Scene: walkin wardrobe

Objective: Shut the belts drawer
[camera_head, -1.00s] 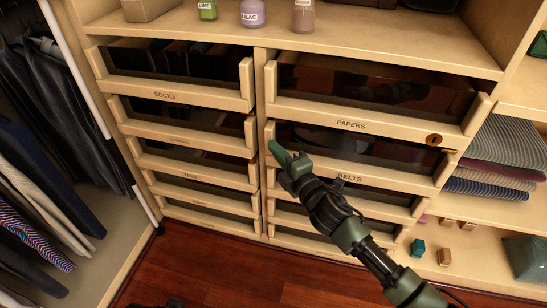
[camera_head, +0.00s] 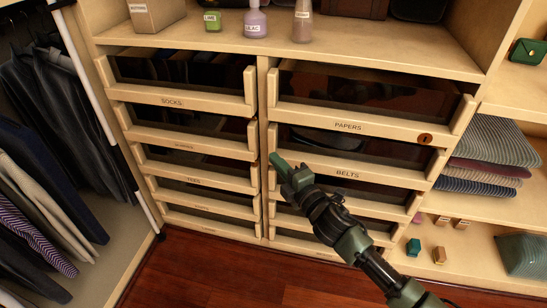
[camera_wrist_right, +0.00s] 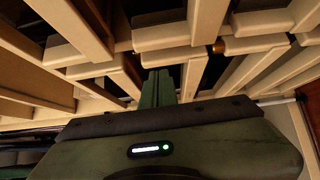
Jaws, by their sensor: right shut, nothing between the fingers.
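The belts drawer (camera_head: 376,180) has a pale wooden front with a BELTS label. It sits in the right column, just under the papers drawer (camera_head: 381,134). Its dark interior shows behind the front, and I cannot tell how far it stands out. My right gripper (camera_head: 281,165) is shut and empty at the left end of the belts drawer front; contact is unclear. In the right wrist view its shut fingers (camera_wrist_right: 167,87) point toward pale drawer fronts. My left gripper is out of view.
A left column holds the socks drawer (camera_head: 190,105) and several others. Folded clothes (camera_head: 492,145) lie on shelves at right, hanging clothes (camera_head: 60,130) at left. The wooden floor (camera_head: 215,270) is clear.

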